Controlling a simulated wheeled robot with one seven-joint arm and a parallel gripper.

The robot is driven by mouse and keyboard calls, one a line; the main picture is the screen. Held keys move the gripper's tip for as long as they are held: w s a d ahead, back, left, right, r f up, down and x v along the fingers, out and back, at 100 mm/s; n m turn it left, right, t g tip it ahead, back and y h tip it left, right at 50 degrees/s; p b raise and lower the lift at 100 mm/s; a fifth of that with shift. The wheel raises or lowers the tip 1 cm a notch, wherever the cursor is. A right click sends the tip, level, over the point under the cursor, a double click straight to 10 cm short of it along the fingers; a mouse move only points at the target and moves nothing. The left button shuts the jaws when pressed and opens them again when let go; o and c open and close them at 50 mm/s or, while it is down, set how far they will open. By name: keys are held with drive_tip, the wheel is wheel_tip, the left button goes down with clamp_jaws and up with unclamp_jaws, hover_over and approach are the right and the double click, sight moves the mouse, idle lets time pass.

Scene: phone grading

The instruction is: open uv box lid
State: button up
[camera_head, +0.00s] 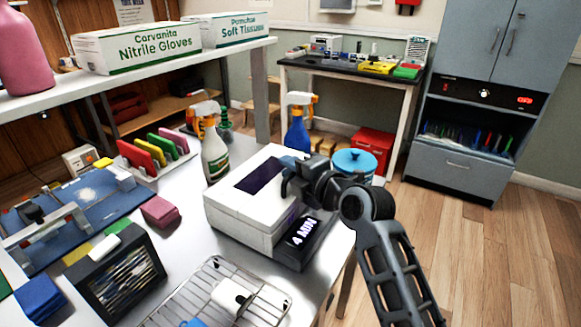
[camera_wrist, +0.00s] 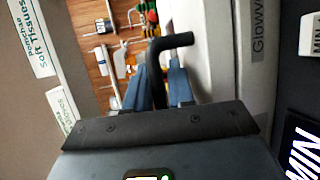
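The UV box (camera_head: 240,214) is a white box on the table with a dark panel reading "4 MIN" (camera_head: 304,232) on its front. A dark, purplish area (camera_head: 262,178) shows on its top; I cannot tell how far the lid is raised. My gripper (camera_head: 291,186) is at the box's upper right side in the head view. In the wrist view my gripper's two blue-grey fingers (camera_wrist: 159,85) stand close on either side of a curved black handle (camera_wrist: 172,42) and appear shut on it. The box's pale side (camera_wrist: 215,50), marked "Glowyx", runs beside them.
Behind the box are a spray bottle (camera_head: 214,152), a blue spray bottle (camera_head: 297,128) and a blue-lidded pot (camera_head: 354,161). A wire rack (camera_head: 187,303) lies in front. A shelf (camera_head: 165,54) with glove and tissue boxes runs along the upper left.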

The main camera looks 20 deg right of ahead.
drive_tip(key=shift+w, duration=0.1)
clamp_jaws()
idle(0.4)
